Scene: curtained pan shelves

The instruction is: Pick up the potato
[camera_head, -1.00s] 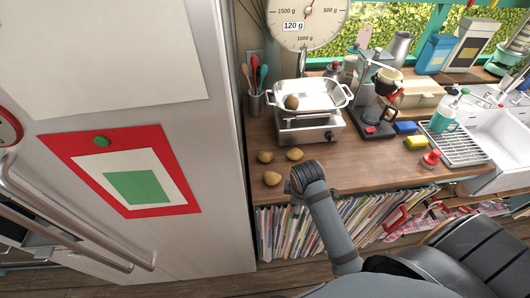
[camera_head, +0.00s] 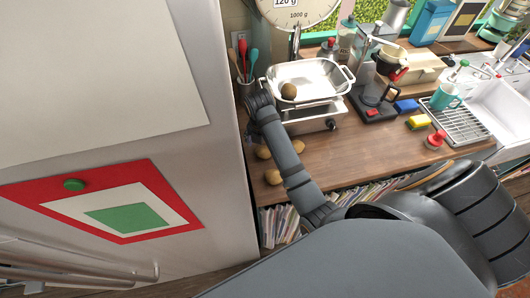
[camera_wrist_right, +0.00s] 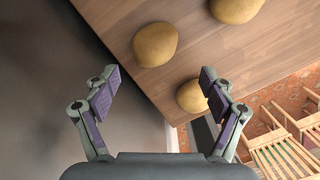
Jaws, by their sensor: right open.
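Several brown potatoes are in view. One potato (camera_head: 289,90) lies in the metal scale pan (camera_head: 321,73). Others lie on the wooden counter near its left end: one potato (camera_head: 263,152) beside my right arm, one potato (camera_head: 273,177) nearer the front edge, and one potato (camera_head: 298,146) partly behind the arm. My right gripper (camera_head: 262,103) is at the left of the scale, by the fridge side. In the right wrist view the right gripper (camera_wrist_right: 159,80) is open and empty. A potato (camera_wrist_right: 155,44) shows beyond the fingers; another potato (camera_wrist_right: 192,96) is partly covered by the right finger.
The grey fridge side (camera_head: 205,215) closes off the left. A utensil cup (camera_head: 247,88) stands behind the gripper. A coffee maker (camera_head: 378,90), sponges (camera_head: 418,121) and a sink (camera_head: 495,110) are to the right. The counter's middle front (camera_head: 350,160) is clear.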

